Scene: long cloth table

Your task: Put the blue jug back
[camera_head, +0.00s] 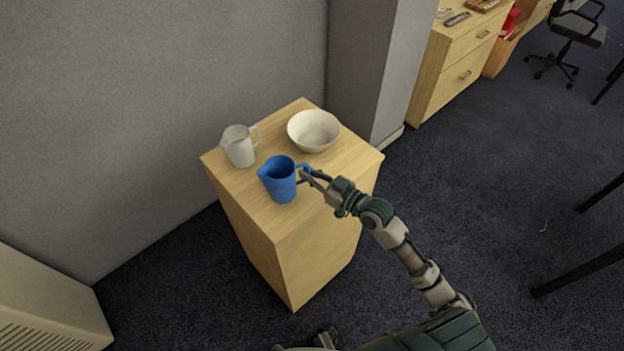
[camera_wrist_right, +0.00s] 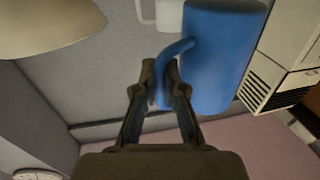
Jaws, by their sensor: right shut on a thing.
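The blue jug (camera_head: 279,181) is upright at the front part of the wooden cabinet top (camera_head: 322,184). I cannot tell whether its base touches the wood. My right gripper (camera_head: 304,175) reaches in from the right and is shut on the jug's handle. In the right wrist view the two fingers (camera_wrist_right: 164,82) close around the blue handle, with the jug body (camera_wrist_right: 222,55) just to the right.
A clear jug (camera_head: 239,147) stands at the cabinet's left back, close to the blue jug. A white bowl (camera_head: 314,131) sits at the back right. A grey partition (camera_head: 160,90) stands behind the cabinet. Some bare top lies right of the blue jug.

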